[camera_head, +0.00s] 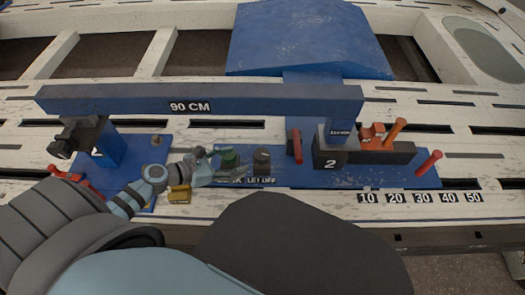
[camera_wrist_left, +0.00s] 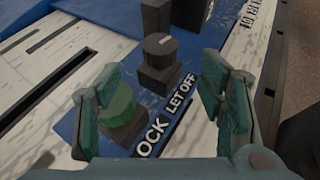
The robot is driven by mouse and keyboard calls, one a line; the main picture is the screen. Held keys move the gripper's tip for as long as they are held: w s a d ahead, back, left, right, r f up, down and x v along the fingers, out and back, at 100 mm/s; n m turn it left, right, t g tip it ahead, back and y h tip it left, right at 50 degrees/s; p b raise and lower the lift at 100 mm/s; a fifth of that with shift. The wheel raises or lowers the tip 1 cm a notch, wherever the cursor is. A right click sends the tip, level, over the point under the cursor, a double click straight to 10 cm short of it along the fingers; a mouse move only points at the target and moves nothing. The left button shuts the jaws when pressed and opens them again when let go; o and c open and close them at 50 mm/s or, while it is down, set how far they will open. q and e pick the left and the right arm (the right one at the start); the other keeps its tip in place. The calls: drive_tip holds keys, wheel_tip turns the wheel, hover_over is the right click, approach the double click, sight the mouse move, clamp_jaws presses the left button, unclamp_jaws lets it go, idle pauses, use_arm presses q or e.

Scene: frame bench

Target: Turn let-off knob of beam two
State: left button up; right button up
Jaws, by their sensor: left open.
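The let-off knob (camera_head: 262,157) of beam two is a dark round knob on a square block, above the LET OFF label (camera_head: 261,181). The wrist view shows it (camera_wrist_left: 159,47) upright beyond my fingers, with nothing touching it. A green lock knob (camera_head: 230,158) stands just left of it. My left gripper (camera_head: 226,164) is open around or just above the green knob, which shows in the wrist view (camera_wrist_left: 117,108) nearer the left finger. I cannot tell whether a finger touches it. The LOCK label is partly hidden. My right gripper is out of view.
The blue 90 CM beam (camera_head: 250,99) runs behind the knobs. The block marked 2 (camera_head: 328,152), a red lever (camera_head: 296,146) and an orange handle (camera_head: 395,132) stand to the right. A yellow piece (camera_head: 179,194) lies near my left wrist.

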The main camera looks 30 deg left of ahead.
sight(260, 155)
use_arm(q)
drive_tip(key=b+x, duration=0.2)
drive_tip(key=x, duration=0.8)
drive_tip(key=shift+f, duration=0.2)
drive_tip(key=shift+w+d+f, duration=0.1)
drive_tip(key=shift+w+d, duration=0.1)
drive_tip(key=shift+w, duration=0.2)
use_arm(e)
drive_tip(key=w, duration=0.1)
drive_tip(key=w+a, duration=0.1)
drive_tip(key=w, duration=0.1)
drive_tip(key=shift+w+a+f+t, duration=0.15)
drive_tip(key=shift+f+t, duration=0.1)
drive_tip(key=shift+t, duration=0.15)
use_arm(q)
drive_tip(key=shift+c, duration=0.4)
drive_tip(key=c, duration=1.1)
drive_tip(key=shift+r+n+t+y+p, duration=0.2)
drive_tip(key=shift+n+t+y+p, duration=0.1)
drive_tip(key=shift+n+y+p, duration=0.55)
drive_tip(key=shift+f, duration=0.15)
drive_tip(key=o, duration=1.2)
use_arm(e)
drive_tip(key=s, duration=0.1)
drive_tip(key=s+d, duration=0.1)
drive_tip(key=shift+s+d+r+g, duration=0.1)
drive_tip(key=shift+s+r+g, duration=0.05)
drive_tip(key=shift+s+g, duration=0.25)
